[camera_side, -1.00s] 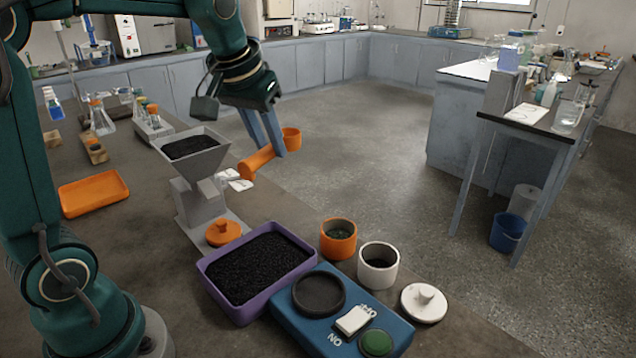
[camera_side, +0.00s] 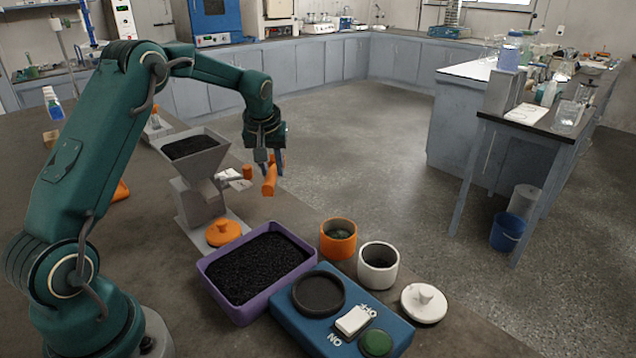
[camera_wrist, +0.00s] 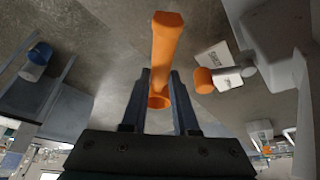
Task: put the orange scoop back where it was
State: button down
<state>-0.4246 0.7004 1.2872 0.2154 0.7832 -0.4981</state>
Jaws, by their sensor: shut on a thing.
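The orange scoop (camera_side: 269,181) hangs in my gripper (camera_side: 268,163) in the side view, its handle pointing steeply down, held above the bench's right edge beside the hopper machine. Part of the scoop is hidden behind the fingers. In the wrist view the scoop (camera_wrist: 166,48) stands out between the two fingers of my gripper (camera_wrist: 160,78), which are shut on it. Its long handle points away from the gripper, and a round orange end lies between the fingers.
The hopper machine (camera_side: 198,170) with an orange-tipped crank (camera_side: 240,178) stands close left of the scoop. A purple tray (camera_side: 220,292), orange jar (camera_side: 338,240), white jar (camera_side: 378,268) and blue device (camera_side: 290,325) stand in front.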

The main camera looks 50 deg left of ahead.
jog(key=shift+f, duration=3.1)
jog(key=shift+f, duration=0.15)
jog(key=c, duration=0.7)
grip_release()
